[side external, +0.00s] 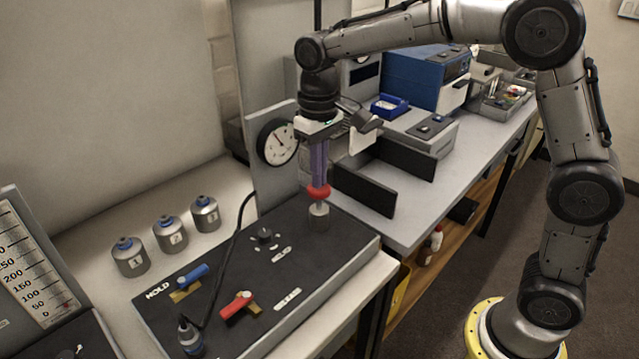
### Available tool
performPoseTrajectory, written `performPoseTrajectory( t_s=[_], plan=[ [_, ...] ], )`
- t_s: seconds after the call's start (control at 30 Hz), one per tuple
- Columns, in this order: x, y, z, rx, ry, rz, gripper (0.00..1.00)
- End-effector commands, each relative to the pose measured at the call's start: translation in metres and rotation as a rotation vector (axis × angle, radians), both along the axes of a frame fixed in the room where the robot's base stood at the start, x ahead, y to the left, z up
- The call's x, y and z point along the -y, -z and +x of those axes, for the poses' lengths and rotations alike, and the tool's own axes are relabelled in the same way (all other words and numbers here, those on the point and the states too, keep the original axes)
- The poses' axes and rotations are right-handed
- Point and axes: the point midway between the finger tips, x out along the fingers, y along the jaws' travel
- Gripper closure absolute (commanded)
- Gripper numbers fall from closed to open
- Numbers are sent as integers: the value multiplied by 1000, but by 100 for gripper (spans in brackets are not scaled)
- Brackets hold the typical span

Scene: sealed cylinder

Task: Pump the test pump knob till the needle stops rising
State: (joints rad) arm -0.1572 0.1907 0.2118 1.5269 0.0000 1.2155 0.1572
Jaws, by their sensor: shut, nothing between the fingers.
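The test pump knob (318,193) is red and round. It sits above a grey pump body (319,215) at the right back of the black panel. My gripper (318,181) is shut with nothing between its fingers. It points down with its fingertips at the top of the knob; whether they touch it I cannot tell. The gauge (279,142) has a white dial and a dark needle, and is mounted on a grey upright plate behind the panel. The needle's exact reading is too small to make out.
Several numbered cylinders (171,235) stand at left. Dark upright plates (364,190) stand right of the pump.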

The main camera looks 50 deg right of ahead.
Motion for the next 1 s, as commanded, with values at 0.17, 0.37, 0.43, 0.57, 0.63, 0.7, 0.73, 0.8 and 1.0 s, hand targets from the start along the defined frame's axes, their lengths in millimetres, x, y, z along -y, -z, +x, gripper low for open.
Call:
performPoseTrajectory(
  t_s=[0.17,0.37,0.43,0.57,0.63,0.7,0.73,0.8,1.0],
  plan=[
    [0,-16,1,4,0,1,100],
    [0,-32,1,4,0,1,100],
    [0,-38,1,5,0,1,100],
    [0,-49,1,4,0,1,100],
    [0,-54,1,5,0,1,100],
    [0,-59,1,4,0,1,100],
    [0,-60,1,4,0,1,100],
    [0,-63,1,4,0,1,100],
    [0,-64,0,3,0,1,100]
  ],
)
